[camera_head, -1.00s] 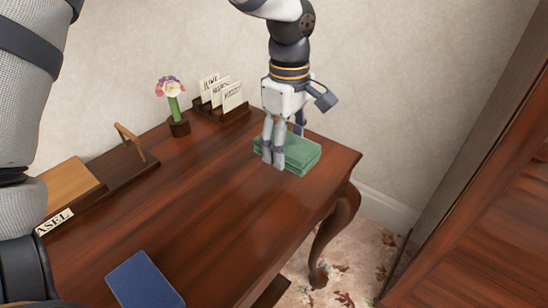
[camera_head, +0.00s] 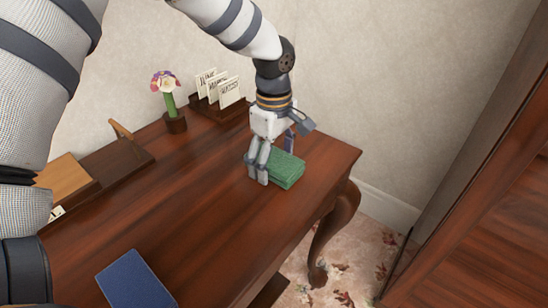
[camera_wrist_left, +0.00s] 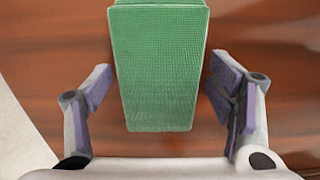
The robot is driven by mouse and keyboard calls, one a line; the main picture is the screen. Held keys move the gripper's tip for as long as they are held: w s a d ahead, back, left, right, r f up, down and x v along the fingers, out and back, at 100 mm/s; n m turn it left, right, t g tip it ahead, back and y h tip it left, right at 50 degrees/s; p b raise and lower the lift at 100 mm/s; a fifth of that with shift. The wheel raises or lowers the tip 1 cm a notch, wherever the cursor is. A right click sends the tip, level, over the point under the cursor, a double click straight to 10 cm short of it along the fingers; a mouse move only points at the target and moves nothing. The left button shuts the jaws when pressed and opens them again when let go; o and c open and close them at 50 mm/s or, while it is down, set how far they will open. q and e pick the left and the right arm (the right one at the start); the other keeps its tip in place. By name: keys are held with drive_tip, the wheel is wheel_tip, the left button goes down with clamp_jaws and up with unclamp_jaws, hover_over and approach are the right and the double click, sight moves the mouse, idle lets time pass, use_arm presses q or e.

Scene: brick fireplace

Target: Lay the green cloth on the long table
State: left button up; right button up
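The green cloth (camera_head: 287,172) lies folded into a thick stack on a dark red-brown wooden table (camera_head: 200,215), near its right end. My left gripper (camera_head: 274,163) is low over the table, with its fingers on either side of the cloth; they hide part of it in the head view. In the left wrist view, the cloth (camera_wrist_left: 158,70) runs between the spread fingers of the left gripper (camera_wrist_left: 160,88), with a gap at each side. The left gripper is open and holds nothing. My right gripper is out of view.
A flower in a small holder (camera_head: 172,105) and a letter rack with cards (camera_head: 222,92) stand along the back. A wooden desk tray (camera_head: 110,170) and a blue book (camera_head: 137,280) are at left and front. A wooden panel (camera_head: 480,220) rises at right. The table's middle is clear.

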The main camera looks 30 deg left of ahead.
sight(274, 158)
use_arm(q)
wheel_tip(274, 158, up, 12)
drive_tip(key=p, duration=0.1)
drive_tip(key=shift+r, duration=0.15)
idle(0.6)
